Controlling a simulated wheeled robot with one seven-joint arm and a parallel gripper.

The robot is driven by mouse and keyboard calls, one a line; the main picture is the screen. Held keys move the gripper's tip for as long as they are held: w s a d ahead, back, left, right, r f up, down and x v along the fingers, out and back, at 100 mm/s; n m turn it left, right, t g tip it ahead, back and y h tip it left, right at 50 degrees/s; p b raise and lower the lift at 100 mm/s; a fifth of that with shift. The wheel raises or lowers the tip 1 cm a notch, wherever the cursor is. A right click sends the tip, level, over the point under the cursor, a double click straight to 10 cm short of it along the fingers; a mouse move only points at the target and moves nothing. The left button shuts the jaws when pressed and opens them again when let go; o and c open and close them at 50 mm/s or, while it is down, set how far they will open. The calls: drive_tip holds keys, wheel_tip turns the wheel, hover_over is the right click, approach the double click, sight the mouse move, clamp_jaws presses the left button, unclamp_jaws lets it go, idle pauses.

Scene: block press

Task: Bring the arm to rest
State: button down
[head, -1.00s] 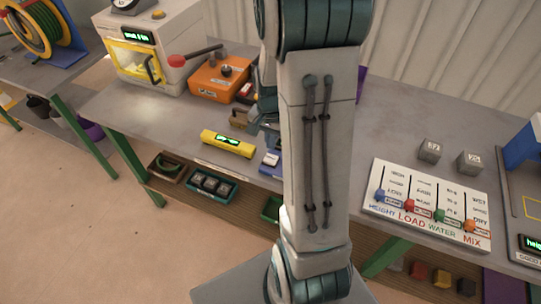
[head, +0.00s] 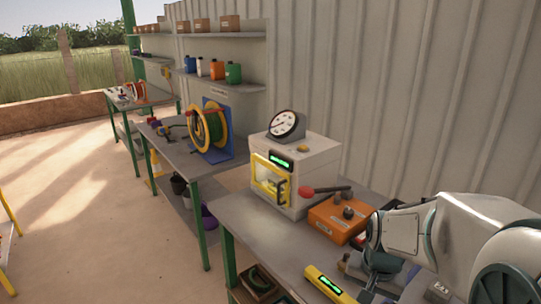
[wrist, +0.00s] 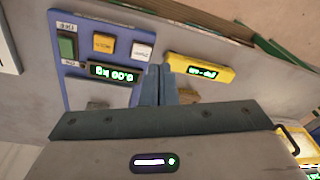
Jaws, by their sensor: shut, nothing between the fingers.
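My gripper (wrist: 159,86) is shut and empty in the wrist view, with its two dark fingers together. It points at the bench top, between a blue panel (wrist: 72,60) with a lit weight display and a yellow bar-shaped meter (wrist: 207,72). In the head view my arm reaches in from the lower right over the grey workbench (head: 258,222). The fingertips are hard to make out there. The same yellow meter (head: 328,286) lies near the bottom edge of the head view.
A hose reel (head: 210,130) is further left. Open floor lies left.

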drive_tip(key=s+a+r+n+t, duration=0.2)
drive_tip(key=s+a+r+n, duration=0.4)
drive_tip(key=s, duration=0.3)
drive_tip(key=shift+r, duration=0.75)
idle(0.8)
